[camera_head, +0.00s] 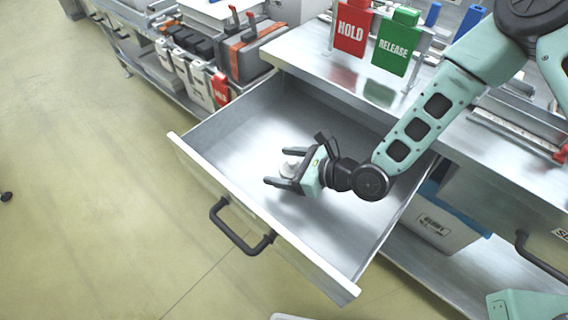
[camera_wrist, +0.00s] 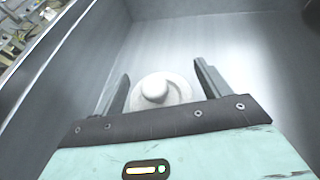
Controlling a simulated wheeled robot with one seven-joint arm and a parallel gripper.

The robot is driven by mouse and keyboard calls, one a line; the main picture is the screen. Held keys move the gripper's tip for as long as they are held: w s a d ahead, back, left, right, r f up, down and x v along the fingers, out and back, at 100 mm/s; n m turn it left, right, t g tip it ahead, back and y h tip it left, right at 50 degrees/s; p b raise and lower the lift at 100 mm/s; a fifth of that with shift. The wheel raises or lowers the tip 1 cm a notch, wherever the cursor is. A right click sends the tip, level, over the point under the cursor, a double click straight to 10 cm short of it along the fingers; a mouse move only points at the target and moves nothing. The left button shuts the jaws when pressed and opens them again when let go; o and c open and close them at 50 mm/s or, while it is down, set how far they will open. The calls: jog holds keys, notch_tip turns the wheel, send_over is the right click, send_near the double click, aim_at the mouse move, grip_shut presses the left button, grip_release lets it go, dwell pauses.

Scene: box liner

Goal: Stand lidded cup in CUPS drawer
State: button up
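The lidded cup (camera_head: 290,167) is small and white and is inside the pulled-out metal drawer (camera_head: 262,105). In the wrist view, the cup's round lid and knob (camera_wrist: 157,91) show from above and the cup looks upright. My gripper (camera_head: 275,166) is low inside the drawer, with one finger on each side of the cup. In the wrist view, my gripper (camera_wrist: 161,72) is open, with a small gap between the lid and each finger. The cup's lower part and its base are hidden, so contact with the drawer floor cannot be told.
The drawer's front panel has a black handle (camera_head: 237,240). The drawer floor around the cup is bare. Red HOLD (camera_head: 352,27) and green RELEASE (camera_head: 394,47) signs stand on the bench above. A labelled bin (camera_head: 445,225) sits on the lower shelf at right.

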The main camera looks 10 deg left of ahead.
jog(key=shift+r, duration=0.1)
jog(key=shift+d+r, duration=0.1)
jog(key=shift+r, duration=0.05)
jog(key=v, duration=1.1)
jog(key=shift+s+d+r, duration=0.15)
jog(key=shift+d+r, duration=0.1)
jog(key=shift+d, duration=0.05)
jog(key=s+d+r+n+g+h, duration=0.1)
jog(key=s+d+r+n+h, duration=0.4)
jog(key=n, duration=0.9)
jog(key=s+d+r+n+g+h, duration=0.2)
jog(key=s+d+r+n+h, duration=0.4)
jog(key=r+n, duration=0.5)
jog(key=s+n+h, duration=0.1)
jog(key=s+n, duration=0.1)
jog(key=n, duration=0.1)
jog(key=shift+s+d+n+g+h, duration=0.25)
jog(key=shift+s+n+g+h, duration=0.05)
jog(key=shift+s, duration=0.1)
